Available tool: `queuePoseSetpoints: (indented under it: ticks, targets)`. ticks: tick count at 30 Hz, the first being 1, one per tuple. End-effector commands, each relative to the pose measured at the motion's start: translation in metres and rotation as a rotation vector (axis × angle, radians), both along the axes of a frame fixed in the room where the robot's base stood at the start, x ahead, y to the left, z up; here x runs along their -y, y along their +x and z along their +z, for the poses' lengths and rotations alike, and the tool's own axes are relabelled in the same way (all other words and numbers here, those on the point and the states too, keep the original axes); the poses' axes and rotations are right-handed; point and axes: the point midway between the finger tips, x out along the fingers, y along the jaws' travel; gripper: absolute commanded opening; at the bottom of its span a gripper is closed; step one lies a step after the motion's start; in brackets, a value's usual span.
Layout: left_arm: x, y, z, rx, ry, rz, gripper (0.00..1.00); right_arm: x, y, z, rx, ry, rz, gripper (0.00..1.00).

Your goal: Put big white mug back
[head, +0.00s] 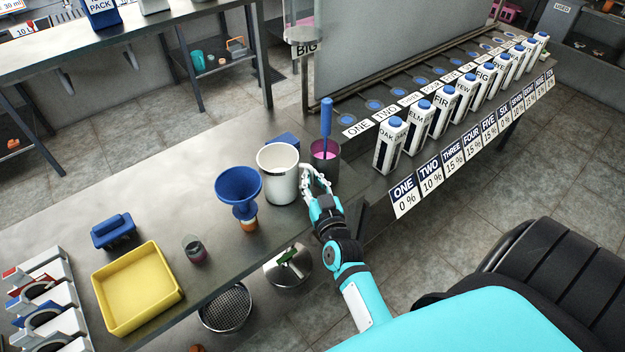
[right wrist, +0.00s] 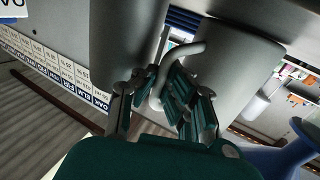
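The big white mug (head: 278,174) stands upright on the steel counter, beside a blue funnel. My right gripper (head: 317,186) is at its right side, by the handle. In the right wrist view the mug (right wrist: 238,68) is on the right, and its handle passes between the fingers of my right gripper (right wrist: 163,84). The fingers look closed on the handle. My left gripper is not in view.
A purple-grey cup (head: 331,157) with a blue-handled tool stands close right of the mug. The blue funnel (head: 239,187) is close left. A yellow tray (head: 137,288) lies farther left. Labelled cartons (head: 391,146) line the right side, before a tall grey panel (head: 400,45).

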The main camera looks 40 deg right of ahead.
Motion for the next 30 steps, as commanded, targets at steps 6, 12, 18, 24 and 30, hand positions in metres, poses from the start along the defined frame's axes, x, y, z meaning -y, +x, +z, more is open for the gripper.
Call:
queuePoseSetpoints:
  ticks: [6, 12, 18, 24, 30]
  targets:
    - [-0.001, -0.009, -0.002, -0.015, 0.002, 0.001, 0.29, 0.000, 0.000, -0.002, -0.001, -0.001, 0.000, 0.20]
    - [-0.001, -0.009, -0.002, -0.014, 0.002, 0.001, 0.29, 0.000, 0.000, -0.002, -0.001, 0.000, 0.000, 0.29]
    - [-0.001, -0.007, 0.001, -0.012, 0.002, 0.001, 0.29, 0.000, 0.000, 0.003, 0.001, 0.000, 0.000, 0.29]
    - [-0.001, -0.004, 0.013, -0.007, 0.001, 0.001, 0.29, -0.010, -0.030, 0.002, -0.006, -0.001, 0.002, 0.29]
    - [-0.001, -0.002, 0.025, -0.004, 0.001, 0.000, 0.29, -0.023, -0.072, 0.001, -0.005, 0.000, 0.001, 0.29]
